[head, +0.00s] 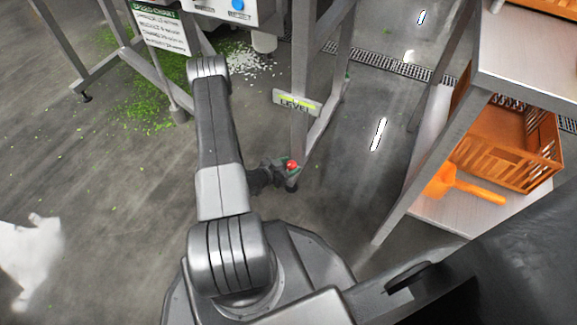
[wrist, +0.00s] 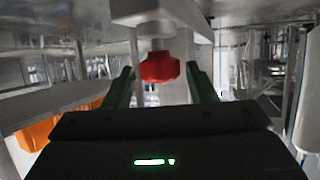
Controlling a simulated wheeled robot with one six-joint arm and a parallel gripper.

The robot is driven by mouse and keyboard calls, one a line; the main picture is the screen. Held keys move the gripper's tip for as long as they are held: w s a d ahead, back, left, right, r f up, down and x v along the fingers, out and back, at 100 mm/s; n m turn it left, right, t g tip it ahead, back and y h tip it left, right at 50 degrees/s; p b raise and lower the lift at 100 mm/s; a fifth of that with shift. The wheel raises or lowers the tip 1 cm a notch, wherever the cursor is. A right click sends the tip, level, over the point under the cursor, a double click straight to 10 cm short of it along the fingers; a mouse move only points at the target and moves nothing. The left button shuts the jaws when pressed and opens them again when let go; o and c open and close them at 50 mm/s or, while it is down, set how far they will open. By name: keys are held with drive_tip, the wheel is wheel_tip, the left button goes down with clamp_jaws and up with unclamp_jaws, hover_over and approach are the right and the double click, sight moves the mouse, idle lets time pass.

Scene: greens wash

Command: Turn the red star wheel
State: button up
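The red star wheel (wrist: 160,68) shows in the wrist view, ahead of my gripper and between its two green fingers. It sits under a pale grey metal part. In the head view the red wheel (head: 292,164) is small, low at the foot of a steel leg of the frame. My gripper (head: 289,172) is around it there, low near the floor. In the wrist view my gripper (wrist: 162,84) is open, with a gap between each finger and the wheel. Whether the fingertips reach past the wheel is hard to tell.
A sign marked LEVEL (head: 297,102) hangs on the frame just above. A steel shelf (head: 478,205) with an orange crate (head: 505,150) and an orange tool (head: 462,186) stands right. Green scraps (head: 150,98) litter the floor at left. A drain grate (head: 400,66) runs behind.

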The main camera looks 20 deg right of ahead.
drive_tip(key=c, duration=0.7)
drive_tip(key=shift+c, duration=0.2)
drive_tip(key=shift+w+m+g+b, duration=0.1)
drive_tip(key=shift+m+g+b, duration=0.2)
drive_tip(key=shift+w+f+m+g+h+b, duration=0.1)
drive_tip(key=shift+m+g+h+b, duration=0.2)
drive_tip(key=shift+m+g+b, duration=0.6)
drive_tip(key=shift+m+g, duration=0.4)
drive_tip(key=shift+g, duration=0.2)
drive_tip(key=o, duration=1)
